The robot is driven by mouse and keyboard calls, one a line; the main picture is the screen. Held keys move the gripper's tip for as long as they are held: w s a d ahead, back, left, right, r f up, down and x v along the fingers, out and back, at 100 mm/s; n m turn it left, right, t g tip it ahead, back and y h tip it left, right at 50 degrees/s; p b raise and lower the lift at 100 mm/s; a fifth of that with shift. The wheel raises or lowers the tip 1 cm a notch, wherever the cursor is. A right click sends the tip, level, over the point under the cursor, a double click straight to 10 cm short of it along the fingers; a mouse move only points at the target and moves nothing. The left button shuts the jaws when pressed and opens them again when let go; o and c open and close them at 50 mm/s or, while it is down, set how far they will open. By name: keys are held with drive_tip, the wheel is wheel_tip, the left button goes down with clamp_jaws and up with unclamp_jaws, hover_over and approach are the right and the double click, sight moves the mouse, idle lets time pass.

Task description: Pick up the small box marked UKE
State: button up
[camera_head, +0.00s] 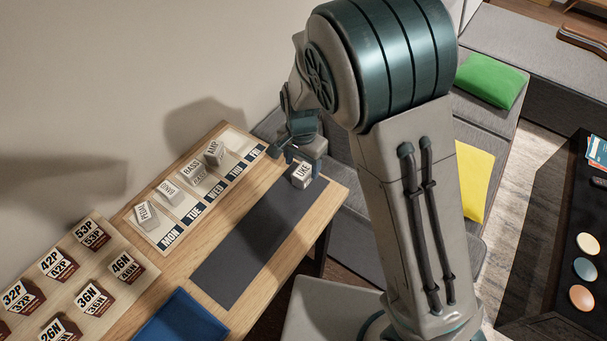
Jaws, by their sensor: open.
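The small white box marked UKE (301,177) sits at the far right end of the dark grey mat (240,262) on the wooden table. Its UKE label faces up toward the camera. My gripper (303,162) is right at the box, pointing down from above and behind it. The jaws are open. The fingertips are small and partly hidden, so I cannot tell whether they straddle the box or touch it.
A weekday board (202,203) holds several other labelled white boxes, including AMP (214,153). A blue tray (182,320) lies at the front. A board with numbered brown blocks (95,300) is at left. Grey seating (482,130) with green and yellow cushions stands at right.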

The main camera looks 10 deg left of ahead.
sight(303, 171)
drive_tip(key=f, duration=0.4)
drive_tip(key=shift+d+f, duration=0.2)
drive_tip(key=c, duration=1.1)
drive_tip(key=shift+r, duration=0.1)
